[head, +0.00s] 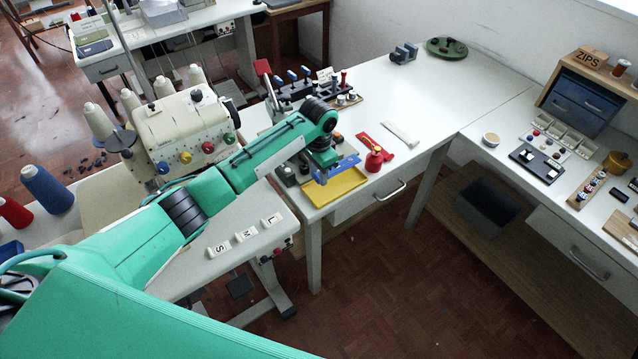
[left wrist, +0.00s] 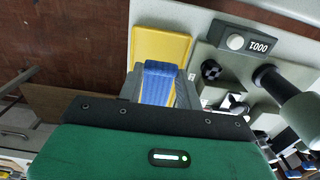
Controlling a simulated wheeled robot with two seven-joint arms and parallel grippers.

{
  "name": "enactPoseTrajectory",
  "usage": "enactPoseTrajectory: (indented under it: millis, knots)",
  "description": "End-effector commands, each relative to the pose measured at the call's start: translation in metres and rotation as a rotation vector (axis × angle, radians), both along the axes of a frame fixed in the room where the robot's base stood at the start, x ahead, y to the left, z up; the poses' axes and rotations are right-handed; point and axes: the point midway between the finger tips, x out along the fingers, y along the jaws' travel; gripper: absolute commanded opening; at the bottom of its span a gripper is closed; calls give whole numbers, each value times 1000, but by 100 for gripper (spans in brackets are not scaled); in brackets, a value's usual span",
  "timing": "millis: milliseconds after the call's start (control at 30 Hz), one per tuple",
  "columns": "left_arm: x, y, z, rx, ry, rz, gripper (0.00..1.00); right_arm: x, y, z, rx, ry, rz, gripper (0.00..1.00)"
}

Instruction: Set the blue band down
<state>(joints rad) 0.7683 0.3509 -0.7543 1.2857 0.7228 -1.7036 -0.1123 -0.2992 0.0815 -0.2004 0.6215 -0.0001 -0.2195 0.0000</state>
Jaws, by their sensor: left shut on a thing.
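The blue band (head: 347,163) is between the fingers of my left gripper (head: 323,177). In the left wrist view the blue band (left wrist: 159,78) lies along the shut fingers of my left gripper (left wrist: 158,92). The yellow tray (head: 340,187) is on the front edge of the white table, and the band is over it in the head view. The yellow tray (left wrist: 162,31) also shows just beyond the band in the left wrist view. I cannot tell whether the band touches the tray. My right gripper is not in view.
A red band (head: 372,146) and a pale band (head: 400,132) lie on the table. A sewing machine (head: 186,130) is left of my forearm. The table's back right is mostly clear.

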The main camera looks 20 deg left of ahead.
Motion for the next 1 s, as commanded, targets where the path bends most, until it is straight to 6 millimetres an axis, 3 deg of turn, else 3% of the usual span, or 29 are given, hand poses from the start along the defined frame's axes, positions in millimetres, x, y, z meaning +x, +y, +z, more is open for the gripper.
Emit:
enactPoseTrajectory:
  millis: [500,933,967,1000]
  knots:
    - [0,-1,-61,0,0,0,11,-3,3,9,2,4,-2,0]
    - [0,0,-68,-1,-1,-1,11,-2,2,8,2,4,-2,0]
    - [0,-1,-68,-1,-1,-1,37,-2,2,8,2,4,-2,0]
    - [0,-1,-68,-1,-1,-1,45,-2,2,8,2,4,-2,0]
